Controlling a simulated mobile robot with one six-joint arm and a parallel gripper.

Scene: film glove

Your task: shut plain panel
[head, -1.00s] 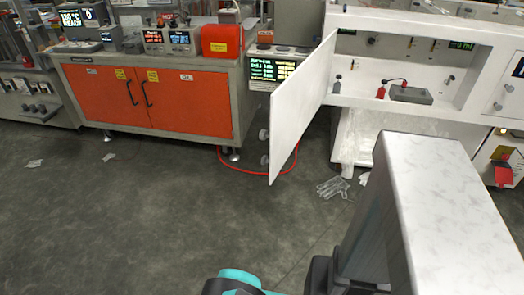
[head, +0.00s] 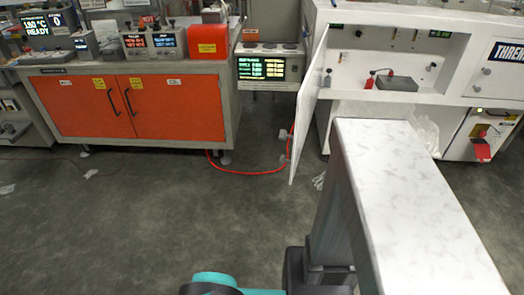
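The plain panel (head: 309,107) is a white, unmarked door. It stands swung open at the left side of the white cabinet's opening (head: 390,98), and I see it at a steep angle.
An orange-doored bench (head: 166,107) stands at the left. A red cable (head: 242,172) lies on the floor between it and the panel. A red bottle (head: 370,82) and a grey box (head: 397,83) sit inside the opening. The floor in front of the bench is mostly clear.

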